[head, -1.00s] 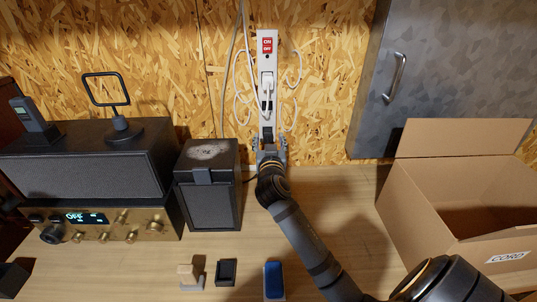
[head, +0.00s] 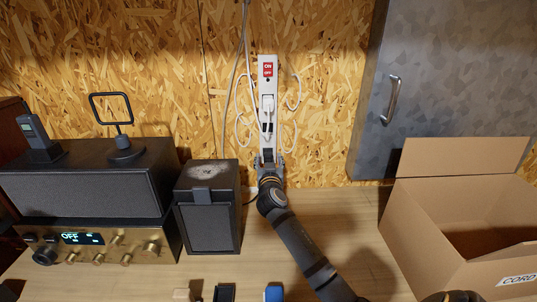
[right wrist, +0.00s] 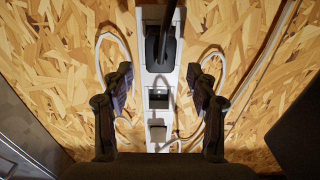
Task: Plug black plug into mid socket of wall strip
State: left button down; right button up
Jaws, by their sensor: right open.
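The wall strip (head: 275,133) hangs upright on the chipboard wall, with a red switch (head: 267,69) near its top. A white plug (head: 267,103) sits in it below the switch. My right gripper (head: 269,158) is at the strip's lower end. In the right wrist view its open fingers (right wrist: 159,75) stand on either side of the strip. The black plug (right wrist: 160,47) shows there between and just beyond the fingertips, against the strip, its dark cord running off the top edge. A dark recess (right wrist: 158,97) lies beside it. I cannot tell how deep the plug sits.
White cables (head: 239,128) loop beside the strip. A grey cabinet (head: 435,85) and an open cardboard box (head: 425,230) are at the right. A speaker (head: 208,222) and a brass-fronted radio (head: 105,240) stand at the left. Small items lie at the front edge.

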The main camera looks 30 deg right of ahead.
jog(key=shift+x, duration=1.05)
jog(key=shift+c, duration=0.2)
grip_shut()
jog(key=shift+s, duration=0.1)
jog(key=shift+a, duration=0.1)
jog(key=shift+v, duration=1.2)
jog(key=shift+s+a, duration=0.15)
jog(key=shift+s, duration=0.15)
jog(key=shift+s+a, duration=0.2)
jog(key=shift+s, duration=0.1)
